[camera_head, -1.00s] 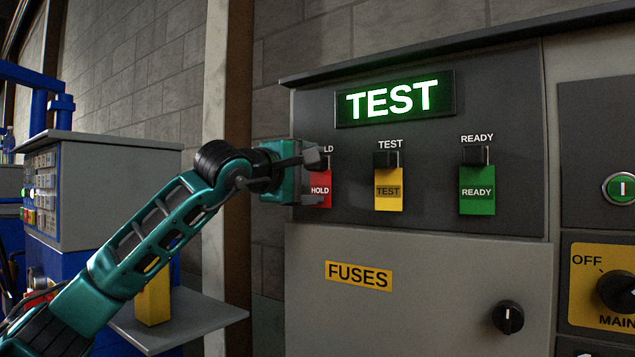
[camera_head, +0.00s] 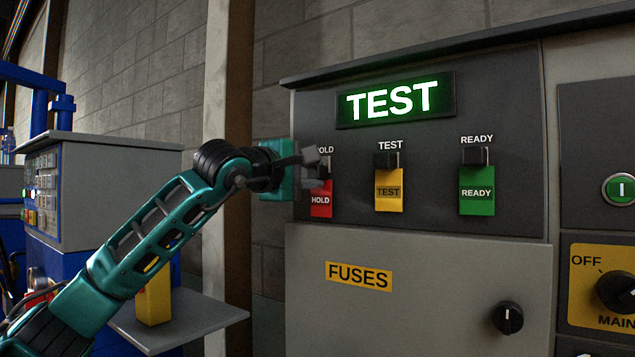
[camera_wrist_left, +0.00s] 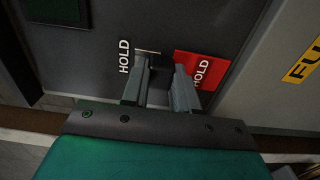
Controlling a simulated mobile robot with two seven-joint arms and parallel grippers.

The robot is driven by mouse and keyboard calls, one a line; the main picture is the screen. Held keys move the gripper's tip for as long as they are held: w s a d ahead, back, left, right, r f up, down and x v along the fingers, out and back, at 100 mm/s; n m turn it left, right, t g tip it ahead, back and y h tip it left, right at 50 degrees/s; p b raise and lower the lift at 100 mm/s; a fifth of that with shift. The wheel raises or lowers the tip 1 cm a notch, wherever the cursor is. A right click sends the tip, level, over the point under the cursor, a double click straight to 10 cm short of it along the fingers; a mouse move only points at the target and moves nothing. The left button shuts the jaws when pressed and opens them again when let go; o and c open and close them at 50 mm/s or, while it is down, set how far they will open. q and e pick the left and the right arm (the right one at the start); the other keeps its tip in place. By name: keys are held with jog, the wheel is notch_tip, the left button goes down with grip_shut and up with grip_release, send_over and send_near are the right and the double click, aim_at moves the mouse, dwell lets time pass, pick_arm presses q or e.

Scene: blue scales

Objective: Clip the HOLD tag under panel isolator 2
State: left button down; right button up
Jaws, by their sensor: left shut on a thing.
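The red HOLD tag (camera_head: 321,210) hangs on the dark panel (camera_head: 430,225) under the HOLD label, at the left end of a row of tags. It also shows in the left wrist view (camera_wrist_left: 212,64). My left gripper (camera_head: 320,168) is at the tag's upper end. Its fingers (camera_wrist_left: 163,62) are shut on the black clip part of the HOLD tag, one finger on the label side and one over the tag's upper edge. The fingers hide part of the clip. No isolator marked 2 is in view, and my right gripper is not in view.
A yellow TEST tag (camera_head: 388,204) and a green READY tag (camera_head: 477,204) hang to the right. A lit TEST sign (camera_head: 395,100) is above. A FUSES door (camera_head: 420,310) with a black knob (camera_head: 508,318) is below. A blue-grey cabinet (camera_head: 105,190) stands left.

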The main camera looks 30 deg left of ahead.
pick_arm(q)
jog(key=shift+s+f+b, duration=0.1)
jog(key=shift+s+b, duration=0.05)
jog(key=shift+b, duration=0.15)
jog(key=shift+s+a+b, duration=0.15)
jog(key=shift+s+b, duration=0.35)
jog(key=shift+s, duration=0.85)
jog(key=shift+s+a+b, duration=0.1)
jog(key=shift+s+b, duration=0.4)
jog(key=shift+s, duration=0.8)
jog(key=shift+s, duration=0.1)
